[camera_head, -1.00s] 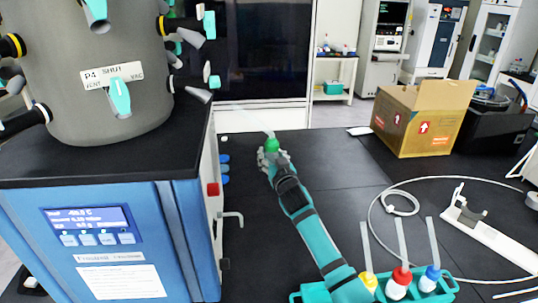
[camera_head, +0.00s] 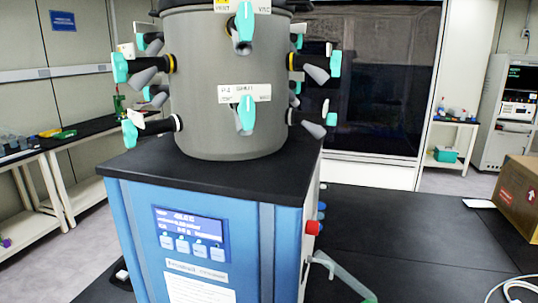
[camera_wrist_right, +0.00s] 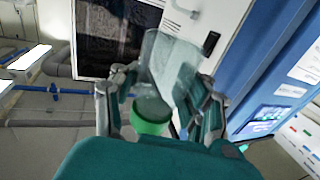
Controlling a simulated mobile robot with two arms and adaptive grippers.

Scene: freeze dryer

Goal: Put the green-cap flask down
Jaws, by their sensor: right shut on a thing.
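The green-cap flask shows in the right wrist view as a clear glass body (camera_wrist_right: 172,62) with a green cap (camera_wrist_right: 150,116). My right gripper (camera_wrist_right: 163,85) is shut on it, with fingers on both sides near the cap. In the head view, only the flask's pale, see-through part (camera_head: 342,275) and a bit of green cap show at the bottom edge, right of the freeze dryer. The flask looks tilted there. My right gripper is outside the head view, and my left gripper is in neither view.
The freeze dryer has a blue cabinet (camera_head: 240,220) with a black top and a grey drum (camera_head: 235,125) ringed by several ports with teal valve handles. A red knob (camera_head: 314,228) sticks out at its right side.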

